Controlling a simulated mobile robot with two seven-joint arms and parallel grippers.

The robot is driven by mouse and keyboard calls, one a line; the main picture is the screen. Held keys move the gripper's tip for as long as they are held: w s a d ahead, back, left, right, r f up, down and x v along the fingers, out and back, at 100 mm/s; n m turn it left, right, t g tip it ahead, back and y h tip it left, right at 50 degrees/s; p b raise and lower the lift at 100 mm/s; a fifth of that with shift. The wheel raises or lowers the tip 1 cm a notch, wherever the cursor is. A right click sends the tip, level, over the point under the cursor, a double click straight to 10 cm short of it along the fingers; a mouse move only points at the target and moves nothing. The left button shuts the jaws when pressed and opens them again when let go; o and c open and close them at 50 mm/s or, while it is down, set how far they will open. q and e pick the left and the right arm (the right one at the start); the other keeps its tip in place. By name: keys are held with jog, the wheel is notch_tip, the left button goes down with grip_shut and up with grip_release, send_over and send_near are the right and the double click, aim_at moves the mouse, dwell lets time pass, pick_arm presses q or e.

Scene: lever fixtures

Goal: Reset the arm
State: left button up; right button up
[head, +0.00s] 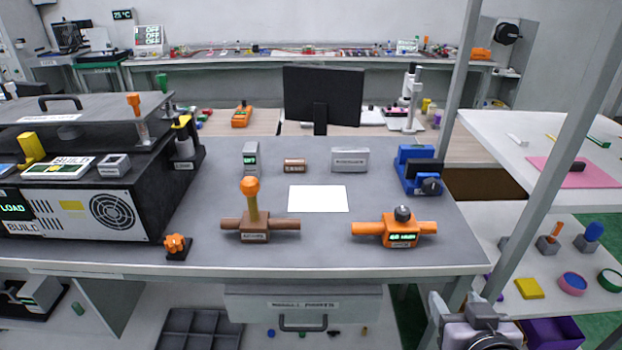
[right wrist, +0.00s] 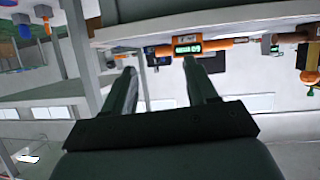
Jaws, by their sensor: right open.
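A brown fixture (head: 255,237) with side bars stands near the table's front edge. Its orange-knobbed lever (head: 251,197) points up. To its right stands an orange fixture (head: 402,238) with a dark knob and a lit green display. It also shows in the right wrist view (right wrist: 187,48), beyond my fingertips. I cannot tell which lever is the arm to reset. My right gripper (head: 458,305) is low in front of the table's right end, apart from the fixtures. In the right wrist view its fingers (right wrist: 161,68) are spread and empty. My left gripper is not in view.
A white sheet (head: 318,199) lies between and behind the fixtures. A small orange knob (head: 175,245) stands at left beside a black machine (head: 75,205). A blue device (head: 419,170) is at back right. A grey post (head: 535,165) rises right of the table.

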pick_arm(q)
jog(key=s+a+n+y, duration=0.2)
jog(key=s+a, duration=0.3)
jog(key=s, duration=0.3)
pick_arm(e)
jog(key=s+f+n+g+y, duration=0.1)
jog(key=s+f+g, duration=0.4)
jog(key=s, duration=0.4)
jog(key=s+f+n+g+y, duration=0.1)
jog(key=s+f+g, duration=0.3)
jog(key=s+f, duration=0.3)
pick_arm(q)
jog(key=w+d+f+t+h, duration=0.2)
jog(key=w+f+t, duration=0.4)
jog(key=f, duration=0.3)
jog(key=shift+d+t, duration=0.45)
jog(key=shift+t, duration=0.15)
pick_arm(e)
jog(key=w+a+f+n+t+y, duration=0.1)
jog(key=w+a+f+t, duration=0.1)
jog(key=w+f+t, duration=0.2)
notch_tip(320, 180, down, 4)
jog(key=shift+w+a+r+t+y, duration=0.1)
jog(key=shift+w+a+t+y, duration=0.25)
jog(key=shift+t, duration=0.75)
